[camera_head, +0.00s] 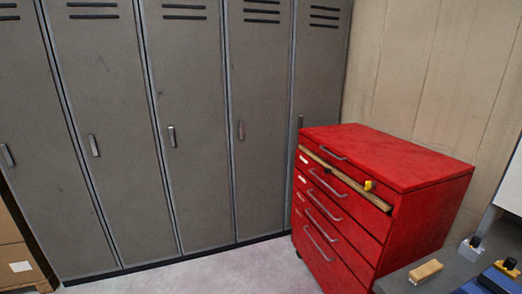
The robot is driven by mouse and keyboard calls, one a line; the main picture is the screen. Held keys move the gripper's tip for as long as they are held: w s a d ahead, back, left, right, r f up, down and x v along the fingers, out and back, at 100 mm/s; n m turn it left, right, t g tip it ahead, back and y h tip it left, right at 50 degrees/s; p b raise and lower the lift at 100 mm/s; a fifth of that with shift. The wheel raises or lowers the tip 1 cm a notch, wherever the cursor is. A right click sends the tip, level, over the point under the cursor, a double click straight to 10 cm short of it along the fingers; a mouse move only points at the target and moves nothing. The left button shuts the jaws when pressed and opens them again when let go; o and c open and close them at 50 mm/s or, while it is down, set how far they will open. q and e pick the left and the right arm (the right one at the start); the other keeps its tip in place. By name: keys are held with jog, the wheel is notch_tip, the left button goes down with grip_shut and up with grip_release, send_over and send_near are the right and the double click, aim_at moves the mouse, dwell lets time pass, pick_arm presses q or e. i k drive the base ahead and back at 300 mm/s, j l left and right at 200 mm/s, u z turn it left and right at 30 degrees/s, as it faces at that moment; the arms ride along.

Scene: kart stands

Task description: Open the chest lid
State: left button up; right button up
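A red tool chest (338,235) with several drawers stands right of centre in the head view, against the corner by the wooden wall. Its flat red top (390,155) looks shut. A small grey handle (334,153) sits at the upper front edge. A tan strip (345,178) runs along the front under the top, with a yellow piece (369,185) near its right end. Grey bar handles (327,183) mark the drawers below. Neither of my grippers shows in this view.
A row of grey lockers (190,130) fills the left and middle. Cardboard boxes (14,258) stand at the lower left. A dark surface at the lower right carries a wooden block (426,271) and small items. Pale floor (200,277) is clear before the lockers.

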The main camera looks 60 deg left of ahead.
aim_at(405, 166)
jog(key=u, duration=1.15)
jog(key=i+j+u, duration=0.25)
jog(key=i, duration=0.2)
jog(key=i+j+u, duration=0.3)
jog(key=i, duration=0.15)
